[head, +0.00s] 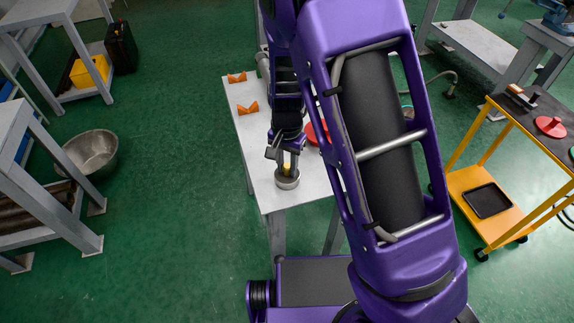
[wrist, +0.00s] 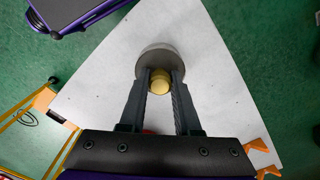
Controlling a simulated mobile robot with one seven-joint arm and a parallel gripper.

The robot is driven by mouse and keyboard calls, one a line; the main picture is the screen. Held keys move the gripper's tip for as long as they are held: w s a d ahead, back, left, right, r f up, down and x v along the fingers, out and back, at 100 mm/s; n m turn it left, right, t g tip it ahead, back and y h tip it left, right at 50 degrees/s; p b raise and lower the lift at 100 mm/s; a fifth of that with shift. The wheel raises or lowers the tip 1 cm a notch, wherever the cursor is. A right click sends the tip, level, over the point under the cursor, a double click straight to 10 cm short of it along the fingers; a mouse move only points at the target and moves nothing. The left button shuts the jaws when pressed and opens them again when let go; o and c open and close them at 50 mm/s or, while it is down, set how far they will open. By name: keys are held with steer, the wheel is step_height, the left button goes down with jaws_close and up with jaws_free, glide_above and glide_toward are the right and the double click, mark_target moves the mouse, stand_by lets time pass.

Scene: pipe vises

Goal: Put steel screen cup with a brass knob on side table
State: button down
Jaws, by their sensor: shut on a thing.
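The steel screen cup (head: 287,183) is a short round grey cup at the near end of a white-topped table (head: 256,151). Its brass knob (wrist: 160,81) shows between my fingers in the wrist view, with the cup's grey rim (wrist: 158,55) beyond it. My gripper (head: 288,168) points down over the cup and is shut on the brass knob. The cup appears at or just above the tabletop; I cannot tell whether it touches. My gripper's fingers hide part of the cup.
Orange V-shaped blocks (head: 248,108) and a red object (head: 316,132) are on the same table. A yellow cart (head: 480,190) stands right, with a red item (head: 550,126) on top. A metal bowl (head: 90,152) lies on the floor left. Green floor is open between.

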mark_target(287, 165)
steer(key=c, duration=0.6)
jaws_free()
step_height(287, 165, up, 12)
steer(key=p, duration=0.2)
steer(key=shift+r+p, duration=0.15)
steer(key=shift+p, duration=0.15)
